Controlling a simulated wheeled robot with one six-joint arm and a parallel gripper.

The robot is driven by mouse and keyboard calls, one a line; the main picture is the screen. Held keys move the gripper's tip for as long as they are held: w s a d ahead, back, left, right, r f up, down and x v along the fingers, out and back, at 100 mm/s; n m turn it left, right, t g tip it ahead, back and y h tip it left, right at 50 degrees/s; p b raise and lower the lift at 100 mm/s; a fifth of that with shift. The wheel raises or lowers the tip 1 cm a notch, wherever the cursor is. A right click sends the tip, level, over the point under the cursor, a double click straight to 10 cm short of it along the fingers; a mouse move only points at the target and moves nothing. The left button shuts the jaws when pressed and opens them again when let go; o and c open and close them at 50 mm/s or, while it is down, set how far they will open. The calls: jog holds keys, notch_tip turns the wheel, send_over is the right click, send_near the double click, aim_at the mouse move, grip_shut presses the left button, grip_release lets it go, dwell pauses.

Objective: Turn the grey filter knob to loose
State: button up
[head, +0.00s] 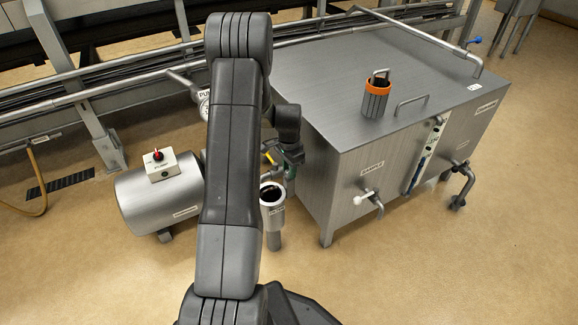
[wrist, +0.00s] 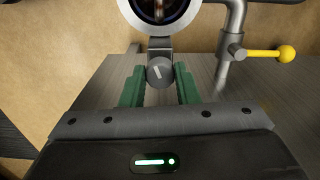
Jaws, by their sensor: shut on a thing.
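In the head view my gripper (head: 290,155) is beside the pipework above the filter housing (head: 273,195), and my arm hides part of that area. The knob itself cannot be made out in the head view.
A yellow-handled valve (wrist: 285,54) on a pipe is to the right in the wrist view. A large metal tank (head: 345,80) stands at the right, with an orange-rimmed dark container (head: 376,98) on top. A pump (head: 160,195) with a red-knobbed switch box (head: 160,163) is at the left.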

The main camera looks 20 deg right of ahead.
jog(key=shift+n, duration=0.6)
jog(key=o, duration=1)
jog(key=shift+r, duration=0.1)
notch_tip(320, 180, up, 14)
jog(key=p, duration=0.4)
jog(key=shift+p, duration=0.35)
jog(key=shift+f, duration=0.25)
notch_tip(320, 180, down, 14)
jog(key=b, duration=0.4)
jog(key=shift+r, duration=0.15)
